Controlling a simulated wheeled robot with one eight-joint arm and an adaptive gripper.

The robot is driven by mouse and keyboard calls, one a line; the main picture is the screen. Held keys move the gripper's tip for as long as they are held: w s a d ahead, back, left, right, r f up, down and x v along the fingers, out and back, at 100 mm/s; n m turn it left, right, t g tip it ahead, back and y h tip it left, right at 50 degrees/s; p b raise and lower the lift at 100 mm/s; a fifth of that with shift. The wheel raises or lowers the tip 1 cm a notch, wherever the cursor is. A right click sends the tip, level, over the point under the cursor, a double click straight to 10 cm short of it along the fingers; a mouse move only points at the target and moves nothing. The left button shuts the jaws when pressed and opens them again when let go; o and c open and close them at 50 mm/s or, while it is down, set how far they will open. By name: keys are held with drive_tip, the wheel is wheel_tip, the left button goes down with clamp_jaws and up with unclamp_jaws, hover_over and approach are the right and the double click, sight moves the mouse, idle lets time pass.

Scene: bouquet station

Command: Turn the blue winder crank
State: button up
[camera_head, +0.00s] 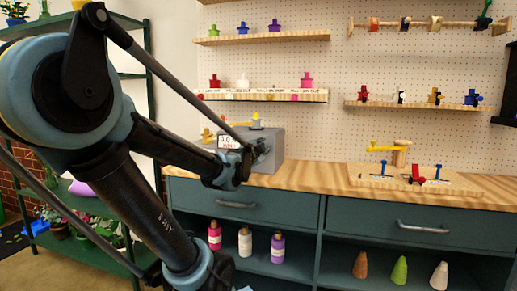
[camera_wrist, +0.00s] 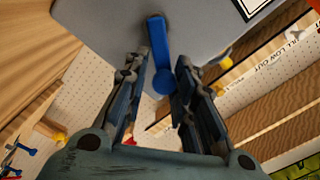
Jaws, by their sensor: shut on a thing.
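The blue winder crank (camera_wrist: 160,62) shows in the wrist view as a blue bar with a rounded knob end, on the face of a grey box (camera_wrist: 100,28). My gripper (camera_wrist: 167,66) has its two dark fingers on either side of the crank and is shut on it. In the head view, my gripper (camera_head: 254,158) is at the front of the grey box (camera_head: 270,138) on the wooden counter. The crank is hidden there behind my gripper.
The counter (camera_head: 315,178) has a wooden board (camera_head: 400,182) with small fittings and a yellow-armed post (camera_head: 399,153) to the right. Shelves (camera_head: 265,38) with small colored pieces hang on the pegboard. Bottles (camera_head: 245,240) stand below. A green rack (camera_head: 130,150) stands left.

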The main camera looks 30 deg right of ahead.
drive_tip(key=shift+s+d+f+m, duration=0.15)
drive_tip(key=shift+f+m, duration=0.1)
drive_tip(key=shift+m, duration=0.5)
drive_tip(key=shift+s+d+f+m, duration=0.1)
drive_tip(key=shift+d+f+m, duration=0.1)
drive_tip(key=shift+m, duration=0.55)
drive_tip(key=shift+s+d+f+m, duration=0.15)
drive_tip(key=shift+f+m, duration=0.2)
drive_tip(key=shift+m, duration=0.55)
drive_tip(key=shift+s+d+f+m, duration=0.15)
drive_tip(key=shift+f+m, duration=0.2)
drive_tip(key=shift+m, duration=0.55)
clamp_jaws()
drive_tip(key=f+m, duration=0.1)
drive_tip(key=m, duration=0.3)
drive_tip(key=shift+f, duration=0.4)
drive_tip(key=shift+w+a+f+m, duration=0.1)
drive_tip(key=shift+f+m, duration=0.3)
drive_tip(key=shift+m, duration=0.65)
drive_tip(key=shift+a+f+m, duration=0.1)
drive_tip(key=shift+f+m, duration=0.3)
drive_tip(key=shift+m, duration=0.65)
drive_tip(key=o, duration=0.9)
unclamp_jaws()
drive_tip(key=shift+a, duration=0.1)
